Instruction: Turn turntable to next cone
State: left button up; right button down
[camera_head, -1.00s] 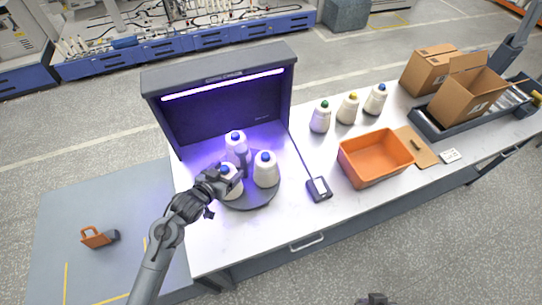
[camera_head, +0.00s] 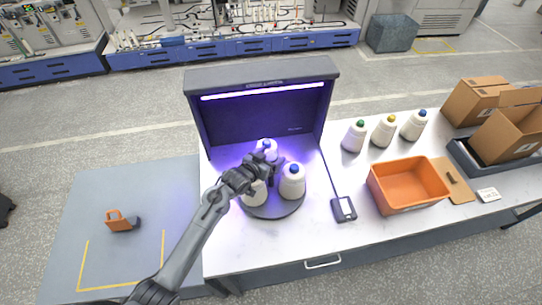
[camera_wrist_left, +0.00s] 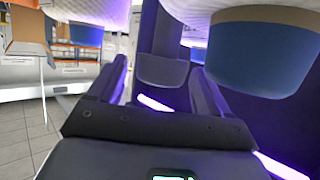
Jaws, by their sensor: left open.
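The dark round turntable (camera_head: 285,209) stands on the white bench in front of the violet-lit booth. It carries white cones with blue tips: one at the back (camera_head: 266,145), one at the right (camera_head: 292,186) and one at the front left (camera_head: 255,194), partly hidden by my wrist. My left gripper (camera_head: 270,160) is over the turntable among the cones. In the left wrist view its two fingers (camera_wrist_left: 160,85) are apart, with a grey block (camera_wrist_left: 162,71) seen between them; I cannot tell whether they touch it. Blue-tipped cones (camera_wrist_left: 258,55) show to either side. My right gripper is out of view.
The lit booth (camera_head: 262,118) closes off the back. A handheld device (camera_head: 344,209) lies right of the turntable. Cones with green (camera_head: 354,137), yellow (camera_head: 384,132) and blue (camera_head: 413,126) tips stand behind an orange bin (camera_head: 407,185). Cardboard boxes (camera_head: 510,130) are at the far right.

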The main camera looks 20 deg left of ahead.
pick_arm(q)
jog(key=shift+w+d+f, duration=0.1)
jog(key=shift+w+f, duration=0.05)
jog(key=shift+w, duration=0.15)
jog(key=c, duration=1.4)
jog(key=shift+c, duration=0.2)
